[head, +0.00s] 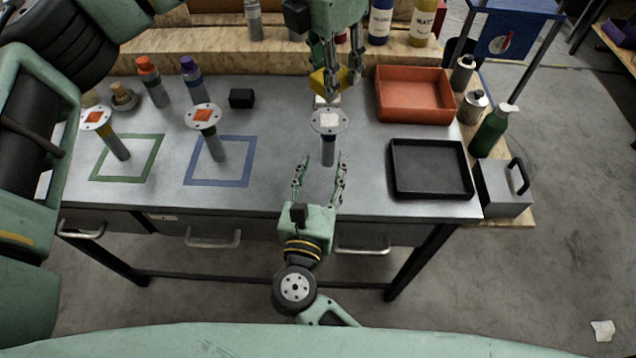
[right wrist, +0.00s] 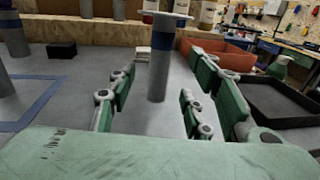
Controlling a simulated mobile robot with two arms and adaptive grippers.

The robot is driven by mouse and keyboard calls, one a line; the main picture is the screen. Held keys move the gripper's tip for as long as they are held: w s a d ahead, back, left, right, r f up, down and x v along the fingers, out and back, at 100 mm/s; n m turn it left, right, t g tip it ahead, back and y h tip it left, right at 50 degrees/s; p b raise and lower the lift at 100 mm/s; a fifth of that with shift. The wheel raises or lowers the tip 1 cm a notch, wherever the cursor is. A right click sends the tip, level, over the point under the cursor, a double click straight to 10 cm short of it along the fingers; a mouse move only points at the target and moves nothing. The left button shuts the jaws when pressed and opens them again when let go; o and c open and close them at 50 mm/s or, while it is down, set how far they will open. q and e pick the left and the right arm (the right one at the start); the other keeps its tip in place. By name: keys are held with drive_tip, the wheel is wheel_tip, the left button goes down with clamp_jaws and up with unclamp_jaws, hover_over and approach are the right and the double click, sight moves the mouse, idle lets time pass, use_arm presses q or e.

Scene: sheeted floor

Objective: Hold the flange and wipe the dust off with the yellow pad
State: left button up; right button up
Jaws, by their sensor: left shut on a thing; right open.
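The flange (head: 316,126) is a pale round disc with a white patch on top, upright on a grey post (head: 328,152) in the middle of the bench. It also shows in the right wrist view as a thin disc (right wrist: 168,15) on its post (right wrist: 159,70). My left gripper (head: 332,92) is shut on the yellow pad (head: 318,82), above and behind the flange, apart from it. My right gripper (head: 321,160) is open and empty in front of the post, fingers pointing at it. Dust cannot be made out clearly.
Two more flanges with orange patches (head: 205,115) (head: 95,117) stand by the blue (head: 195,182) and green squares (head: 100,178). A red tray (head: 415,118) and black tray (head: 432,190) lie to the right. A black block (head: 241,98) and bottles stand behind.

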sight(327, 148)
drive_tip(key=w, duration=0.2)
drive_tip(key=w+d, duration=0.1)
drive_tip(key=w, duration=0.4)
drive_tip(key=shift+w+d, duration=0.15)
drive_tip(key=shift+w, duration=0.25)
clamp_jaws()
